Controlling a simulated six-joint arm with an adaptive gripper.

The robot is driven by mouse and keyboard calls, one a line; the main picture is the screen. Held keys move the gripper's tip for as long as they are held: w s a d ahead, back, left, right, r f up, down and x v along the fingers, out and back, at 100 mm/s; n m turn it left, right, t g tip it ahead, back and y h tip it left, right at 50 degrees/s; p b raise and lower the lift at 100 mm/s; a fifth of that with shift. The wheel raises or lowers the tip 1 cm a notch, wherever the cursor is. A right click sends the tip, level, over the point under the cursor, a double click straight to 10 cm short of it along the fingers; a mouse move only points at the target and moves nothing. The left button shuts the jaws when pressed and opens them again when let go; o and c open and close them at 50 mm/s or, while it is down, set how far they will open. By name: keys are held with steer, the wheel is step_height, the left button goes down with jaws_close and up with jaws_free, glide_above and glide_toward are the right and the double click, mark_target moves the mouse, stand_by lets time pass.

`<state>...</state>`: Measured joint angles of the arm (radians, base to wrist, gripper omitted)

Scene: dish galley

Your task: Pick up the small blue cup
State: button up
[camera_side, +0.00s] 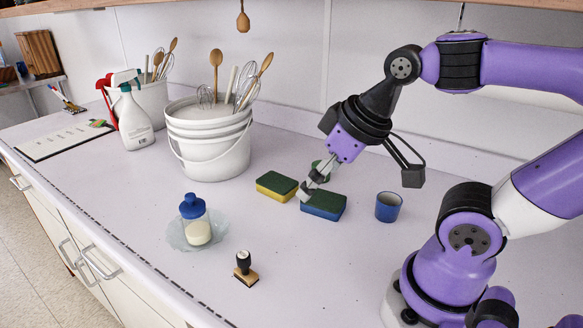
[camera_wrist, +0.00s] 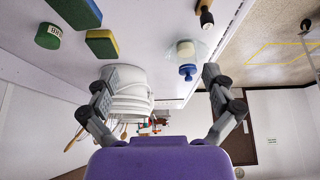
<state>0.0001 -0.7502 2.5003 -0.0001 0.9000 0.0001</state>
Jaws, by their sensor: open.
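The small blue cup (camera_side: 388,207) stands upright on the pale counter, right of the blue-and-green sponge, in the side view. Its open top faces up and looks empty. I do not see it in the wrist view. My gripper (camera_side: 308,188) is over the sponges, to the left of the cup and apart from it. In the wrist view its two fingers (camera_wrist: 161,74) are spread wide with nothing held between them.
A blue-and-green sponge (camera_side: 323,207) and a yellow-and-green sponge (camera_side: 277,187) lie close to my gripper. A green item (camera_side: 319,169) is partly hidden behind it. A stamp (camera_side: 245,268), a blue-capped bottle (camera_side: 195,222) and a utensil bucket (camera_side: 209,152) stand left. Counter before the cup is clear.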

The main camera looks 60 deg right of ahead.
steer(key=shift+o, duration=0.2)
stand_by(0.3)
steer(key=s+d+f+n+g, duration=0.1)
steer(key=d+f+n+g, duration=0.1)
steer(key=d, duration=0.4)
steer(key=s+d+f+n+g+h, duration=0.1)
steer(key=s+d+n+g, duration=0.1)
steer(key=d, duration=0.4)
steer(key=s+d+f+n+g, duration=0.2)
steer(key=d+g, duration=0.2)
steer(key=d, duration=0.3)
steer(key=shift+f+n+h, duration=0.3)
steer(key=shift+f+h, duration=0.05)
steer(key=shift+h, duration=0.05)
glide_toward(389, 201)
steer(key=shift+s+a+f, duration=0.95)
steer(key=shift+s+f, duration=0.05)
steer(key=shift+f, duration=0.2)
steer(key=x, duration=0.5)
steer(key=shift+w+d+f, duration=0.2)
steer(key=shift+w+f, duration=0.1)
steer(key=shift+f, duration=0.05)
steer(key=c, duration=1.3)
